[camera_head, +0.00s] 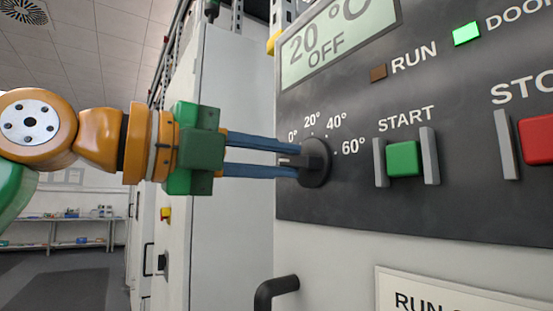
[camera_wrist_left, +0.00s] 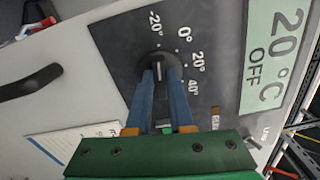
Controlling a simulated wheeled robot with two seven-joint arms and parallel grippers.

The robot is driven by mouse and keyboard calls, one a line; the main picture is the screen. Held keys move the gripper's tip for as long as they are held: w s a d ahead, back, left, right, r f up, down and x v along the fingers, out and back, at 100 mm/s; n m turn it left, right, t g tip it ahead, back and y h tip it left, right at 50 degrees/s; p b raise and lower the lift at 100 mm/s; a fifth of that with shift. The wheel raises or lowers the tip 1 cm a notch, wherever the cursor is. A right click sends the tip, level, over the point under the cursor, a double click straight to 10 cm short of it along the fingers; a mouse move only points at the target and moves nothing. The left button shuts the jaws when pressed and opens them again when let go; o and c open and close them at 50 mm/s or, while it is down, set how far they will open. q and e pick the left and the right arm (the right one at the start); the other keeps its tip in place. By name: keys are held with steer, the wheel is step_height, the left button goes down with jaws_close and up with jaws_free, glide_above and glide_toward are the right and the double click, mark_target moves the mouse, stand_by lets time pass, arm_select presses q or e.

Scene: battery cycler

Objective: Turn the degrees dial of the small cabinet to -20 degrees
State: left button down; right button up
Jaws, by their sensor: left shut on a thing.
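The degrees dial (camera_head: 318,170) is a round black knob on the dark control panel, with marks of 0°, 20°, 40° and 60° showing around it in the head view. In the left wrist view the dial (camera_wrist_left: 172,62) shows with marks from -20° to 40°. My left gripper (camera_head: 298,161) comes from the left, with its two blue fingers shut on the dial's raised grip. The fingertips also show in the left wrist view (camera_wrist_left: 159,70), one on each side of the grip. Which mark the dial points to is hard to tell. The display (camera_head: 338,42) reads 20 °C OFF. My right gripper is not in view.
A green START button (camera_head: 403,158) between grey guards and a red stop button (camera_head: 538,140) lie right of the dial. A lit green door lamp (camera_head: 466,33) is above. A black handle (camera_head: 275,291) sticks out below the panel. A label plate (camera_head: 460,290) is at lower right.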

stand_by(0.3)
arm_select(q)
steer(key=c, duration=0.9)
jaws_free()
steer(key=shift+o, duration=0.5)
steer(key=shift+w+d, duration=0.1)
steer(key=b+v, duration=0.2)
steer(key=v, duration=0.5)
